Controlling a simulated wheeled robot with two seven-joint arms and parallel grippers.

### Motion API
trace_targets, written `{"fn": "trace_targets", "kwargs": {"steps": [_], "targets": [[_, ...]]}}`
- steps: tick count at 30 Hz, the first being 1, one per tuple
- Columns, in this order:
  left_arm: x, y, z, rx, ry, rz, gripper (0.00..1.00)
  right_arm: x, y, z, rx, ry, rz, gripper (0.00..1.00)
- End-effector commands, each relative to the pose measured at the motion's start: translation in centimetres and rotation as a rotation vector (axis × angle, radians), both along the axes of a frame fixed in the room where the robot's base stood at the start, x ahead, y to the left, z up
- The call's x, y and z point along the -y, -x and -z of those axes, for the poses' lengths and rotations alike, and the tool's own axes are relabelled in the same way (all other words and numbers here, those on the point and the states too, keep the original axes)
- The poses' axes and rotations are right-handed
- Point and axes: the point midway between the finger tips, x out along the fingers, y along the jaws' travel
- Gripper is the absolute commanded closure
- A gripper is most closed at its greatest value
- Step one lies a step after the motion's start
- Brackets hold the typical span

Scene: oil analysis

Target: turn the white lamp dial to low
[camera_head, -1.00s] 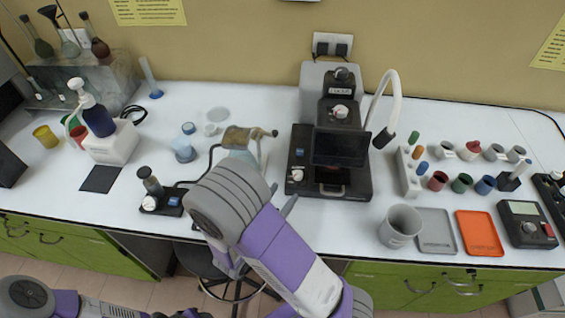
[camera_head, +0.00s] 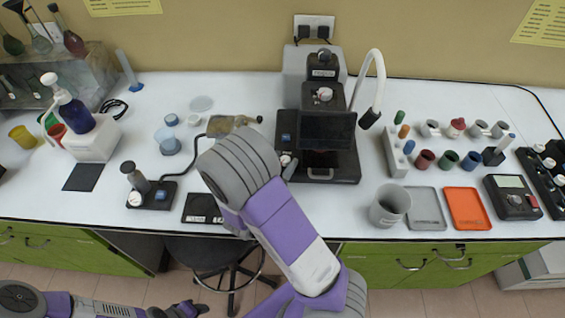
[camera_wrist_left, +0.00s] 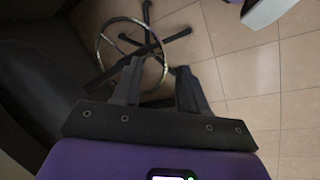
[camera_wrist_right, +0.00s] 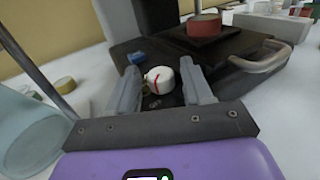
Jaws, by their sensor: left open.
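The white lamp dial (camera_wrist_right: 158,80) carries a red mark and sits on the black instrument base (camera_wrist_right: 228,68). It also shows in the head view (camera_head: 285,160), at the base's left front corner, partly hidden by my gripper. My right gripper (camera_wrist_right: 160,70) is open, with one finger on each side of the dial. I cannot tell whether the fingers touch it. In the head view my right arm hides most of this gripper. My left gripper (camera_wrist_left: 158,66) is open and empty, low over the floor by the stool.
A white gooseneck lamp arm (camera_head: 368,80) rises right of the instrument. Another white dial (camera_head: 324,95) is higher on the instrument. A grey mug (camera_head: 390,206) and an orange tray (camera_head: 467,208) are farther right.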

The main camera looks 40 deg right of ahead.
Motion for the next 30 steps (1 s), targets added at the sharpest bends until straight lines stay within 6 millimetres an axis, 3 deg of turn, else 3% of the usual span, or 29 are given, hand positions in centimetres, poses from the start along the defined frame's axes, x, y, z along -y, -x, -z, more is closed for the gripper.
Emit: {"fn": "trace_targets", "kwargs": {"steps": [1, 9, 20, 30], "targets": [[0.0, 0.0, 0.0, 0.000, 0.000, 0.000, 0.57, 0.0, 0.0, 0.0, 0.000, 0.000, 0.000, 0.58], [0.0, 0.0, 0.0, 0.000, 0.000, 0.000, 0.57, 0.0, 0.0, 0.0, 0.000, 0.000, 0.000, 0.99], [0.0, 0.0, -0.7, 0.000, 0.000, 0.000, 0.57, -0.1, -0.1, -0.1, 0.000, 0.000, 0.065, 0.99], [0.0, 0.0, -2.9, 0.000, 0.000, 0.000, 0.57, -0.2, -0.6, -0.1, 0.000, -0.002, 0.320, 0.99]]}}
